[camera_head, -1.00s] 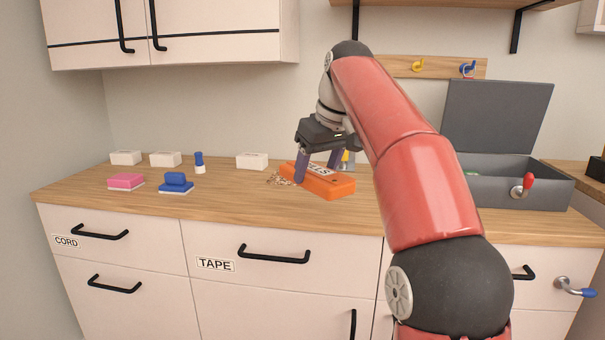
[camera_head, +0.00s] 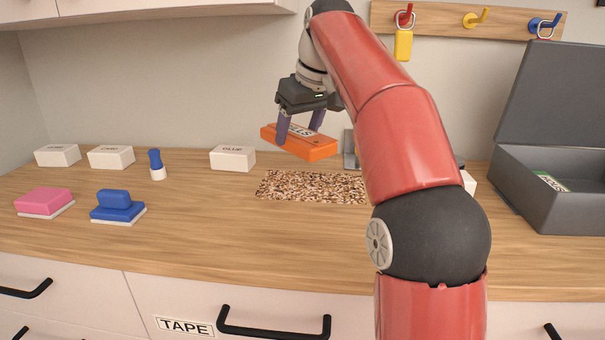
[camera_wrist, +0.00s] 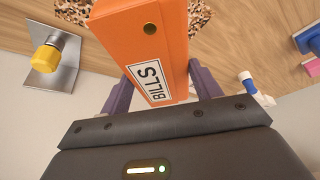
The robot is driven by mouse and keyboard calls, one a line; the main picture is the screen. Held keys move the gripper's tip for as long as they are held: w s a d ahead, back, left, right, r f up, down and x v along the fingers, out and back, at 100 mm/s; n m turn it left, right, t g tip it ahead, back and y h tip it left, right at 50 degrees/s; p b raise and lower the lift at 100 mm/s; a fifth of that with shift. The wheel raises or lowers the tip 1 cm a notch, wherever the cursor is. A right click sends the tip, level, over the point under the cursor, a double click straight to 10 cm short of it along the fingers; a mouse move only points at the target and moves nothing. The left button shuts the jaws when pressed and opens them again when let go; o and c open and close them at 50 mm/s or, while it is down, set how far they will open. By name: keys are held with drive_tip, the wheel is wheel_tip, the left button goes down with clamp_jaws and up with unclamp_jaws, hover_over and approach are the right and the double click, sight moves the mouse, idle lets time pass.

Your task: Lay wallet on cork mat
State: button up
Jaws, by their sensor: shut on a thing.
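The wallet (camera_head: 312,147) is orange with a white label, which reads BILLS in the wrist view (camera_wrist: 172,30). My gripper (camera_head: 300,130) is shut on it and holds it in the air, its fingers on either side. The cork mat (camera_head: 311,187) is a speckled brown rectangle flat on the wooden counter. The wallet is above and behind the mat's near edge in the head view, apart from it. In the wrist view, part of the mat (camera_wrist: 208,10) shows past the wallet, which hides some of it. My arm covers the mat's right end in the head view.
White boxes (camera_head: 233,158), a blue-topped bottle (camera_head: 156,164), a blue block (camera_head: 118,207) and a pink block (camera_head: 45,202) stand on the left. An open grey box (camera_head: 560,205) is on the right. A metal stand with a yellow knob (camera_wrist: 46,58) is beside the mat.

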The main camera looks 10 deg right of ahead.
sight(309, 146)
wheel_tip(309, 146, down, 8)
drive_tip(key=b, duration=0.3)
drive_tip(key=shift+s+f, duration=0.1)
drive_tip(key=shift+f, duration=0.1)
drive_tip(key=o, duration=1)
drive_tip(key=shift+f, duration=0.1)
drive_tip(key=p+v, duration=0.4)
drive_tip(key=v, duration=0.8)
drive_tip(key=shift+s, duration=0.1)
